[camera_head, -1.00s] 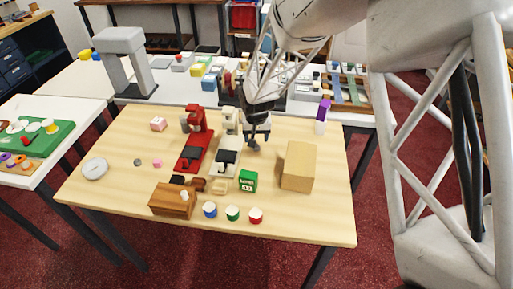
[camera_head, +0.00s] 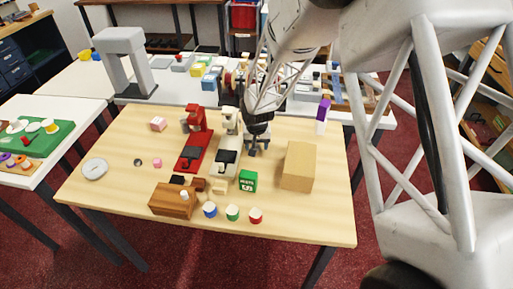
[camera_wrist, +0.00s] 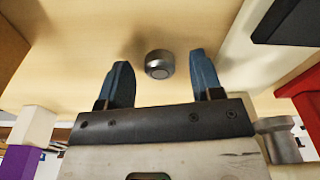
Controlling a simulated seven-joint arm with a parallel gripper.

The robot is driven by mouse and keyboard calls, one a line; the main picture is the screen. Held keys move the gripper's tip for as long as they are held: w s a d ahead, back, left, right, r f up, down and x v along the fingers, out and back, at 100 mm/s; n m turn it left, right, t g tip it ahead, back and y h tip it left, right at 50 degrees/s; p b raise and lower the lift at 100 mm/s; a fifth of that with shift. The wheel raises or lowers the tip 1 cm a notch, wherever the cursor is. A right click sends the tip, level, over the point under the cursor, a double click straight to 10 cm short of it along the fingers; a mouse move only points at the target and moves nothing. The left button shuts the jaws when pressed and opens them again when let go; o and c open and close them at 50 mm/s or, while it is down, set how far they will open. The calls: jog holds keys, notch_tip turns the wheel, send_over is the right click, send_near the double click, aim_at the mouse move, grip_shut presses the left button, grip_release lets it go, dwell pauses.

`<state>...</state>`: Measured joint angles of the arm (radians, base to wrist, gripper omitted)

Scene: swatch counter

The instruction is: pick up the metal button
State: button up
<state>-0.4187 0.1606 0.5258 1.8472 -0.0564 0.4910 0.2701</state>
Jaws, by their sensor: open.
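The metal button (camera_wrist: 159,65) is a small round grey metal piece with a paler flat face, on the light wooden table. In the wrist view it lies between and slightly beyond the two blue fingertips of my gripper (camera_wrist: 160,62), apart from both. My gripper is open and empty. In the head view my gripper (camera_head: 257,151) is low over the table, between the white press (camera_head: 225,160) and the tan box (camera_head: 299,166). I cannot clearly separate the button from the fingers there.
A red press (camera_head: 193,152) stands left of the white one. A green box (camera_head: 248,181) and several coloured-lid jars are nearer the front. A purple-topped white bottle (camera_head: 322,118) stands at the back right. A small dark grey disc (camera_head: 138,162) lies at the left.

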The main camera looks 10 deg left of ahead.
aim_at(256, 146)
jog(key=c, duration=1)
jog(key=shift+r, duration=0.1)
notch_tip(256, 146, up, 10)
dwell(0.4)
dwell(0.5)
